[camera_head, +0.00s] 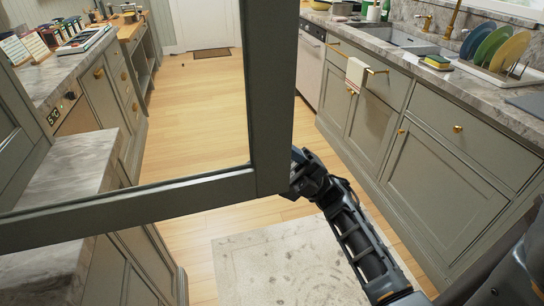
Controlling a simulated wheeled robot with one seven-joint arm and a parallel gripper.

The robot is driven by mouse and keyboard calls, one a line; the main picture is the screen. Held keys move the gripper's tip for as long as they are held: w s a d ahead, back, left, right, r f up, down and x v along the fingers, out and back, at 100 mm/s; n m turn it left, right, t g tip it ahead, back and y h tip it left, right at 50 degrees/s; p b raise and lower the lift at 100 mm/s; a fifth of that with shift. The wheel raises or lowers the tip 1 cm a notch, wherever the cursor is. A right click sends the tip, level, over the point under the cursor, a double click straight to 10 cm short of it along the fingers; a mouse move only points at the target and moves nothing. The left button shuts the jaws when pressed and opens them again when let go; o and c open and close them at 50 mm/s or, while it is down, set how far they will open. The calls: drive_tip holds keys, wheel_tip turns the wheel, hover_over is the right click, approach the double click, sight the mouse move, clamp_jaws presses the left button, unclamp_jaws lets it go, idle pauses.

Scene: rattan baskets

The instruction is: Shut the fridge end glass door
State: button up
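The glass door (269,110) stands open across the left and middle of the head view. Its grey-green frame has a thick right post and a bottom rail (130,207), and the floor and cabinets show through its pane. My gripper (300,172) is at the lower right corner of the door frame, close against or just behind its right edge. The door edge partly hides the fingers, so I cannot tell whether they are open, shut or touching it. My dark arm reaches up to it from the bottom right. The fridge body is not clearly visible.
Grey-green cabinets (440,187) with a marble counter, sink (392,38) and plate rack line the right. A marble-topped counter (72,165) stands at left, seen partly through the glass. A pale rug (280,262) lies on the open wooden floor (200,105) between them.

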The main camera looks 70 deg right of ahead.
clamp_jaws()
drive_tip(key=shift+s, duration=0.1)
idle(0.4)
